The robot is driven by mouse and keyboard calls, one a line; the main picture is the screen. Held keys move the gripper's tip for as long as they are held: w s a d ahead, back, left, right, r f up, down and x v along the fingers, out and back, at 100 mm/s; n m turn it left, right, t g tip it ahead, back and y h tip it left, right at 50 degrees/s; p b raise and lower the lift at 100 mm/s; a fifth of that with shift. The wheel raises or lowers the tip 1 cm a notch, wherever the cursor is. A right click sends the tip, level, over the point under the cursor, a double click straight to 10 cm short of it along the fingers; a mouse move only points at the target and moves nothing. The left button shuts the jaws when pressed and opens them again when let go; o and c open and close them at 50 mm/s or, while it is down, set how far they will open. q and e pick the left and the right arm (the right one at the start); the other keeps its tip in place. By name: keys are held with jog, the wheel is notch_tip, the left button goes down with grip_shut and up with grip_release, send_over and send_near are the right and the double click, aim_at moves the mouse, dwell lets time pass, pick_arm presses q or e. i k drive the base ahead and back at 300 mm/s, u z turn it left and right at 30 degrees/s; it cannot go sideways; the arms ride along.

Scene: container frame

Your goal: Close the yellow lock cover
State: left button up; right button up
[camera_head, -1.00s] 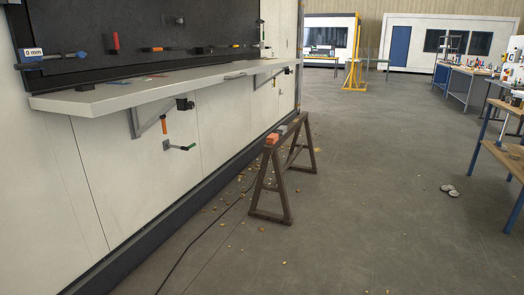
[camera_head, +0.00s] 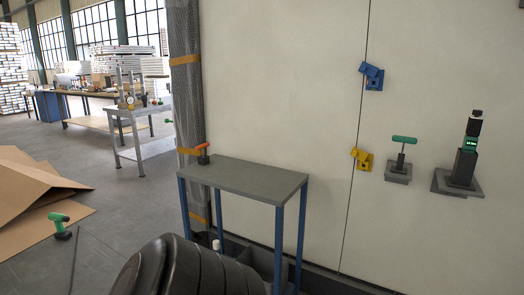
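The yellow lock cover (camera_head: 363,160) is a small bracket-like piece on the pale wall panel, beside a vertical seam, right of centre. Its flap sticks out at an angle to the upper left, so it looks open. A similar blue lock cover (camera_head: 372,77) sits higher on the same seam, its flap tilted the same way. Neither of my grippers shows in the head view. Nothing is touching the yellow cover.
A grey table (camera_head: 248,180) with blue legs stands before the wall, with a red-handled tool (camera_head: 203,153) on its far-left corner. A green-handled tool (camera_head: 404,143) and a black device (camera_head: 466,158) sit on wall brackets at right. Cardboard (camera_head: 30,185) lies on the left floor.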

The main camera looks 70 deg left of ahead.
aim_at(361, 155)
jog(key=u, duration=2.4)
jog(key=i, duration=1.7)
